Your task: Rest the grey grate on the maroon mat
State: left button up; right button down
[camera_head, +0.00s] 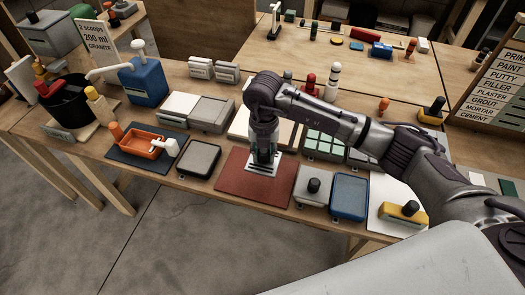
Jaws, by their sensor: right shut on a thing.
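The maroon mat (240,187) lies near the front edge of the wooden table. The grey grate (262,169) is a small slotted piece over the back right part of the mat. My right gripper (264,157) points down and is shut on the grate. The grate looks at or just above the mat's surface; I cannot tell whether it touches. The gripper hides part of the grate's far side. My left gripper is out of view.
A grey tray (199,159) stands left of the mat. A grey box with a black knob (314,188) and a blue-rimmed tray (350,196) stand to its right. An orange tray (143,145) sits further left. The mat's left and front parts are clear.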

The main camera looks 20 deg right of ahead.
aim_at(264, 166)
jog(key=shift+d, duration=0.25)
jog(key=shift+a+f, duration=0.1)
jog(key=shift+f, duration=0.05)
jog(key=shift+f+b, duration=0.65)
jog(key=shift+b, duration=0.1)
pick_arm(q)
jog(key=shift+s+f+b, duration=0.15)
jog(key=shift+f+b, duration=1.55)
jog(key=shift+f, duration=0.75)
pick_arm(e)
jog(key=shift+f, duration=2.2)
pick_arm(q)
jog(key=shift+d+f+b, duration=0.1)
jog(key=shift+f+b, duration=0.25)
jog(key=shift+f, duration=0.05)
pick_arm(e)
jog(key=shift+f, duration=0.5)
jog(key=c, duration=0.7)
grip_release()
jog(key=shift+c, duration=0.2)
